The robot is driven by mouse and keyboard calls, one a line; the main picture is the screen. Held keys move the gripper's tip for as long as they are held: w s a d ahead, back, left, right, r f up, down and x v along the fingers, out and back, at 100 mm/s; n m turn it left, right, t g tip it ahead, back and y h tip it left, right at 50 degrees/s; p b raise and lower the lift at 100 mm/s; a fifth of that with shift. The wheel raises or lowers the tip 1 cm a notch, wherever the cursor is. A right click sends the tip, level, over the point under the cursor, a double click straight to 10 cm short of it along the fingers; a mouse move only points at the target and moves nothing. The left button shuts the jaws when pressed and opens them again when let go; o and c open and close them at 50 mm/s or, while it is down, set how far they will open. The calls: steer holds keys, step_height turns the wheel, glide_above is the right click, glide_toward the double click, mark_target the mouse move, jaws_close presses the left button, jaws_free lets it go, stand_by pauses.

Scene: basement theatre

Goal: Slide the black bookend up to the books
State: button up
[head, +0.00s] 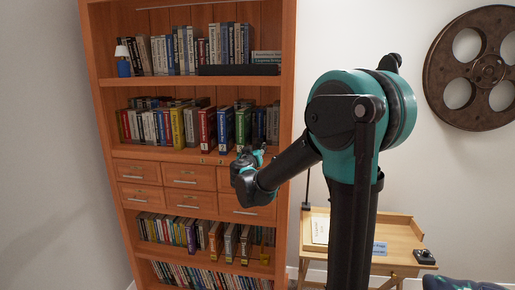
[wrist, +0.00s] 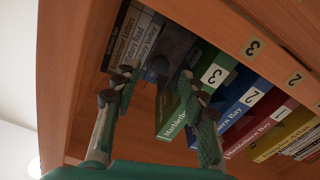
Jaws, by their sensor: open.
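A dark grey upright piece that looks like the black bookend (wrist: 176,45) stands on the book shelf in the wrist view, between pale-lettered grey books (wrist: 135,38) and a green book (wrist: 205,88) marked 3. My gripper (wrist: 157,75) is open, its two fingers apart in front of that piece. A small rounded blue-grey shape shows between the fingertips; I cannot tell whether they touch it. In the head view my gripper (head: 257,153) is at the middle book shelf's front edge, and the bookend cannot be made out there.
The orange wooden bookcase (head: 288,90) holds several shelves of books. In the wrist view, blue (wrist: 240,100), red (wrist: 262,128) and yellow (wrist: 288,135) books follow the green one. Numbered tags mark the shelf edge (wrist: 270,62). A wooden desk (head: 400,232) stands right.

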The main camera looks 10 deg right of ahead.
mark_target(259, 139)
steer(key=shift+x, duration=1.45)
jaws_close()
